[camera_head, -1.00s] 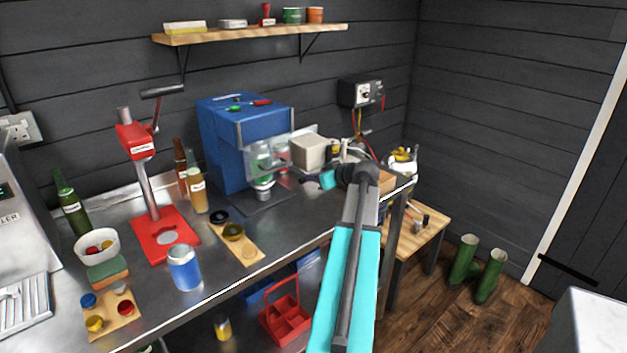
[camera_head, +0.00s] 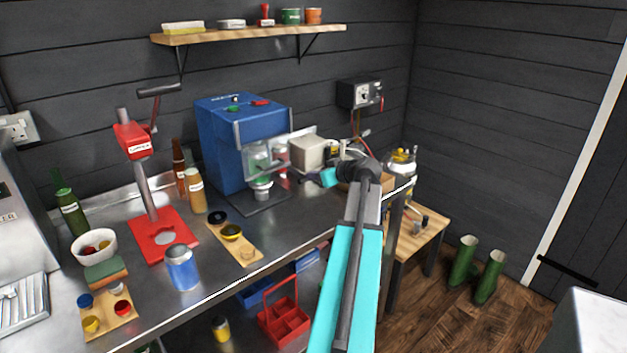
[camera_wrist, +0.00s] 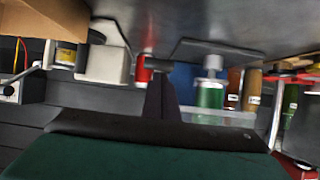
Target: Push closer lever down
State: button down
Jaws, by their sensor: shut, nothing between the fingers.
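The red bench press (camera_head: 147,190) has a label on its head and stands upright on the left part of the bench. Its lever (camera_head: 158,90) has a dark handle, raised and pointing right. The blue machine (camera_head: 222,140) stands further right with a clear guard (camera_head: 262,156) at its front. My gripper (camera_head: 303,178) is at that machine's right front, apart from the press and well to its right. It is shut and empty. In the wrist view, which looks upside down, my dark fingers (camera_wrist: 161,97) show before a green thing behind clear plastic (camera_wrist: 211,95).
A blue can (camera_head: 182,268), brown bottles (camera_head: 197,190) and a wooden strip with caps (camera_head: 236,238) stand around the press. A pale box (camera_head: 307,154) is behind my gripper. A shelf (camera_head: 250,35) hangs above. The bench front edge is mostly clear.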

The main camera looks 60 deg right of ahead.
jog(key=f+b+v, duration=0.1)
jog(key=b+v, duration=0.1)
jog(key=v, duration=0.9)
jog(key=shift+s, duration=0.4)
jog(key=shift+f, duration=0.1)
